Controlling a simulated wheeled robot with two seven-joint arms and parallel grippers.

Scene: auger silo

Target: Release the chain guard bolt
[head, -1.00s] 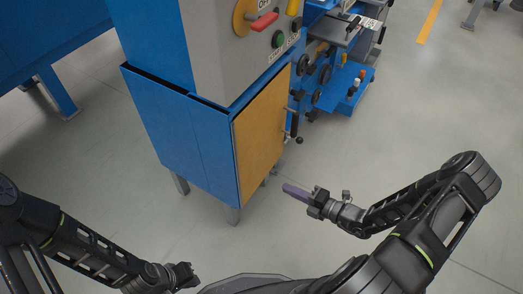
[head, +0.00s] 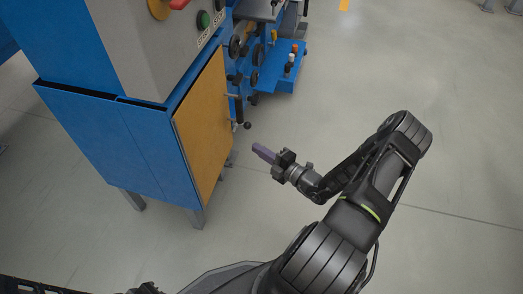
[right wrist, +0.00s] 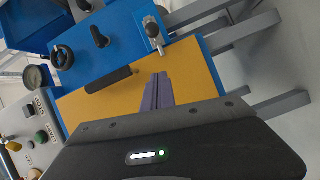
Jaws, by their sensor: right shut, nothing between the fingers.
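The chain guard is a yellow panel (head: 205,130) on the side of the blue cabinet; it also shows in the right wrist view (right wrist: 200,75). What looks like its bolt, a small metal piece with a black ball knob (head: 247,125), is at the panel's far edge. In the right wrist view this bolt (right wrist: 154,35) is on a blue face beside the panel. My right gripper (head: 262,152) has its purple fingers (right wrist: 160,80) together and empty, pointing toward the panel, apart from the knob. My left gripper (head: 147,289) barely shows at the bottom edge.
A black bar handle (right wrist: 108,80) lies along the yellow panel. Round black handwheels (right wrist: 63,57) and a blue shelf (head: 285,75) with small coloured items are beyond the panel. A grey control box (head: 150,50) stands above the cabinet. Floor on the right is clear.

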